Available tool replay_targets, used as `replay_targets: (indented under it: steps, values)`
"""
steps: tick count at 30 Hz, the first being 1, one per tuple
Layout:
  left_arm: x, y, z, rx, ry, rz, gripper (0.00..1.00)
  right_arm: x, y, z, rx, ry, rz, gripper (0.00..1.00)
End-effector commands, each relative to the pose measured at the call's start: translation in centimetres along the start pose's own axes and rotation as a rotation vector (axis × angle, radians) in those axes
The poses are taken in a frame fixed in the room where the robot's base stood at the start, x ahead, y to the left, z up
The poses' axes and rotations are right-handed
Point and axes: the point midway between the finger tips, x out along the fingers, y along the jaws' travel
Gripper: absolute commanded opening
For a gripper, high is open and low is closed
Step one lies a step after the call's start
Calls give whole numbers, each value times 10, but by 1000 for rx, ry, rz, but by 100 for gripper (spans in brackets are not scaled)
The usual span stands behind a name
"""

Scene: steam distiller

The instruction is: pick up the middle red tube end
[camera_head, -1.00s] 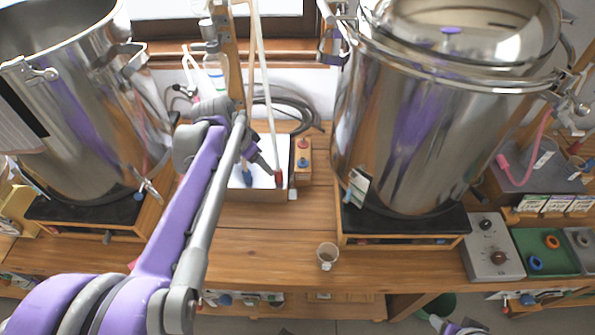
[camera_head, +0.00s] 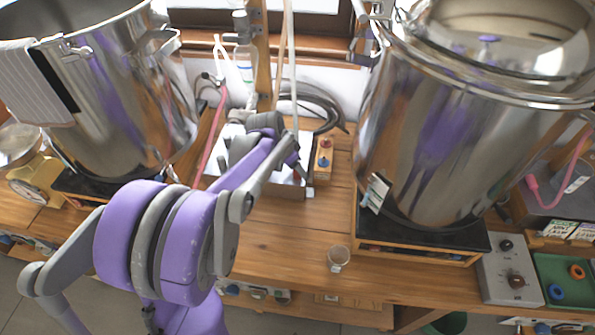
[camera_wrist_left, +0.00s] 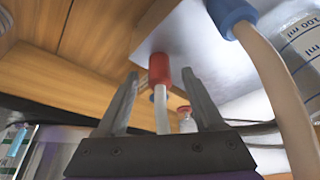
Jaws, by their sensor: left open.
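The red tube end (camera_wrist_left: 159,67), on a pale tube, shows in the left wrist view against a white surface. My left gripper (camera_wrist_left: 161,77) is open, its two fingers on either side of the red end and tube. Whether the fingers touch it I cannot tell. A blue tube end (camera_wrist_left: 230,14) on another tube is above and to the right. In the head view my left gripper (camera_head: 298,168) is over the white-topped box (camera_head: 230,131) and mostly hidden by my arm; I cannot make out the red end there. My right gripper is out of view.
A large steel pot (camera_head: 120,105) stands left and another steel vessel (camera_head: 435,130) right of the box. A small wooden block (camera_head: 324,158) with red and blue parts is beside it. A small cup (camera_head: 338,258) stands on the wooden table (camera_head: 285,240), with clear wood around it.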

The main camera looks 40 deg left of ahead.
Motion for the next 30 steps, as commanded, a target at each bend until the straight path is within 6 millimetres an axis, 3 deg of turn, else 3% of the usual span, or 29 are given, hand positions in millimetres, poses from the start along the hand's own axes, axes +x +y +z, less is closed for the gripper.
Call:
replay_targets:
  steps: [3, 11, 22, 30]
  values:
    - [11, 0, 0, -1, 0, 0, 69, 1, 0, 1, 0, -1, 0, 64]
    - [12, 0, 0, -1, 0, -1, 67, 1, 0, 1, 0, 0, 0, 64]
    - [12, 0, 0, -1, 0, -1, 0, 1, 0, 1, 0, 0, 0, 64]
    - [12, 0, 0, -1, 0, -1, 0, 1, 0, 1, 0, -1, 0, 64]
